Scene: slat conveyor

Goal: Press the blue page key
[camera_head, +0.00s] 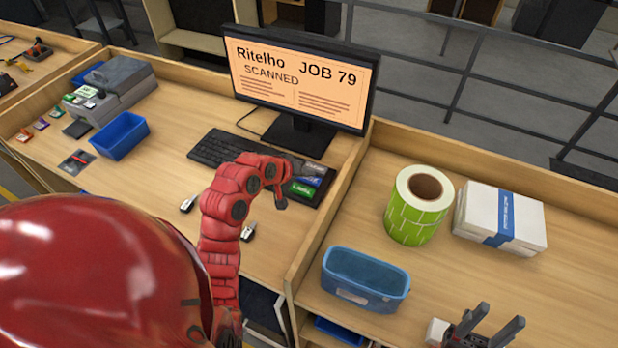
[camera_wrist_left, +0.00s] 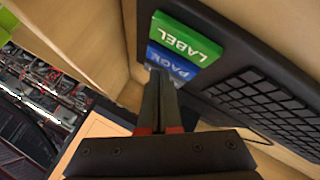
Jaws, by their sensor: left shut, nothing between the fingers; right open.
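In the head view the left hand (camera_head: 281,200) is beside the key pad. My right gripper (camera_head: 487,322) is open and empty at the lower right.
A monitor (camera_head: 300,80) reading SCANNED, JOB 79 stands behind the keyboard (camera_head: 222,150). A wooden divider (camera_head: 325,225) runs right of the key pad. Beyond it are a green label roll (camera_head: 415,220), a blue tub (camera_head: 365,280) and a white stack (camera_head: 482,215). A blue tray (camera_head: 119,138) is left.

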